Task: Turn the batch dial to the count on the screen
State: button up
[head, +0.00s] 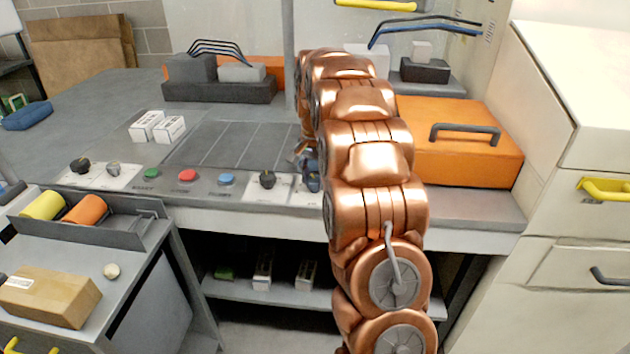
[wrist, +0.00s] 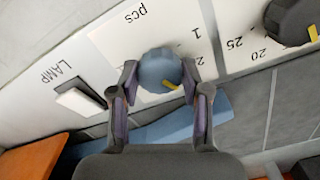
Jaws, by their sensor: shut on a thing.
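The batch dial (wrist: 158,68) is a round blue-grey knob on a white plate (wrist: 112,38) marked "pcs" in the wrist view. My gripper (wrist: 160,80) is shut on it, one finger on each side. A yellow pointer mark shows on the knob's lower right in that picture. A "1" and what looks like a "2" are printed to the right of the knob; other marks are hidden by the fingers. In the head view my arm mostly covers my gripper (head: 308,160) and the dial. No count screen can be made out in either view.
A black dial (wrist: 290,20) with "20" and "25" sits beside the plate. A LAMP rocker switch (wrist: 80,98) is on the other side. Green (head: 151,174), red (head: 188,176) and blue (head: 226,180) buttons line the panel. An orange case (head: 465,150) stands right of my arm.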

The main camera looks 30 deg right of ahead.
aim_at(315, 179)
jog(key=shift+d+m, duration=0.1)
jog(key=shift+m, duration=0.9)
jog(key=shift+b, duration=0.3)
jog(key=o, duration=1.1)
jog(key=shift+o, duration=0.2)
jog(key=shift+r, duration=0.1)
notch_tip(315, 179, up, 12)
